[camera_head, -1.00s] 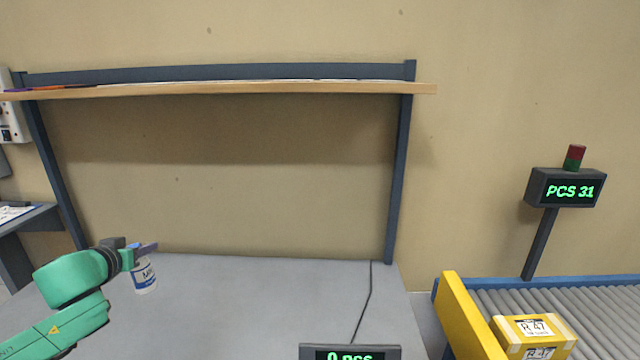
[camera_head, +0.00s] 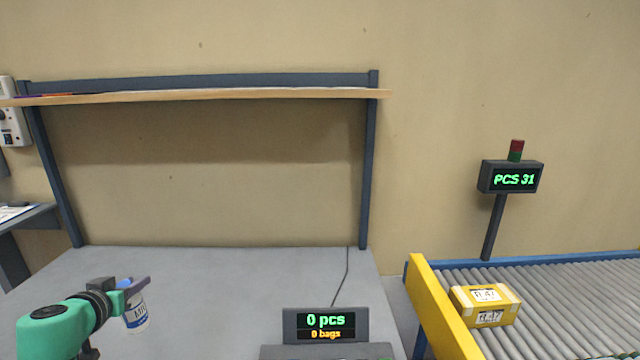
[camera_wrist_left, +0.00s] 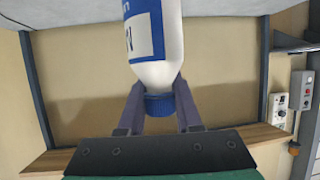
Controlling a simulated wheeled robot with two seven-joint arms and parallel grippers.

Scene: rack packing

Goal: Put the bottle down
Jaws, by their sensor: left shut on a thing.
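The bottle (camera_head: 137,316) is white with a blue-and-white label and stands upright over the left part of the grey table (camera_head: 230,275). My left gripper (camera_head: 138,285) is shut around its top end. In the left wrist view the bottle (camera_wrist_left: 155,40) hangs between the two fingers (camera_wrist_left: 158,105), its blue cap (camera_wrist_left: 159,105) at the fingertips. That view is upside down, and the bottle's base is cut off by the frame edge. I cannot tell whether the base touches the table. My right gripper is not in view.
A counter display (camera_head: 325,325) reading "0 pcs" stands at the table's front. A wooden shelf (camera_head: 200,97) on blue posts spans the back. At the right are a roller conveyor (camera_head: 560,285) with a yellow box (camera_head: 485,305) and a PCS 31 sign (camera_head: 512,178). The table's middle is clear.

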